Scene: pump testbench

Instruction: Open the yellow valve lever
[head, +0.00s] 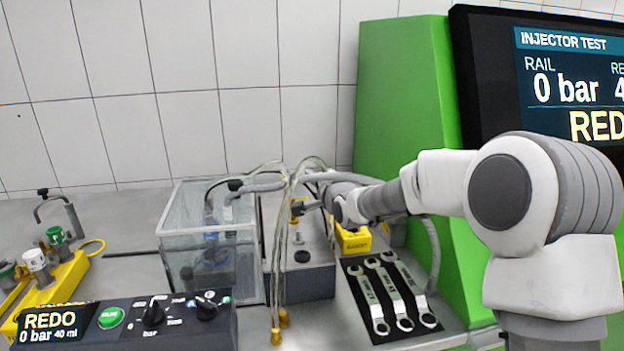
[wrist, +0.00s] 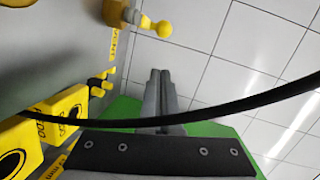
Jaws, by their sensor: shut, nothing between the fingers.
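In the wrist view, a yellow lever with a round yellow ball end (wrist: 163,29) sticks out from a brass-coloured fitting at the top. In the head view, a small yellow part on an upright fitting (head: 297,207) stands behind the clear hoses, above the grey box. My gripper (wrist: 160,73) is shut and empty, its fingers side by side. The lever lies beyond the fingertips in the wrist view, apart from them. In the head view my arm reaches in from the right, and its tip is near the fitting, partly hidden by hoses.
A clear tank (head: 205,245) stands left of the hoses. A tool mat with several wrenches (head: 390,290) lies in front, beside a yellow block (head: 353,240). A green cabinet (head: 400,90) stands behind my arm. A black cable (wrist: 245,108) crosses the wrist view.

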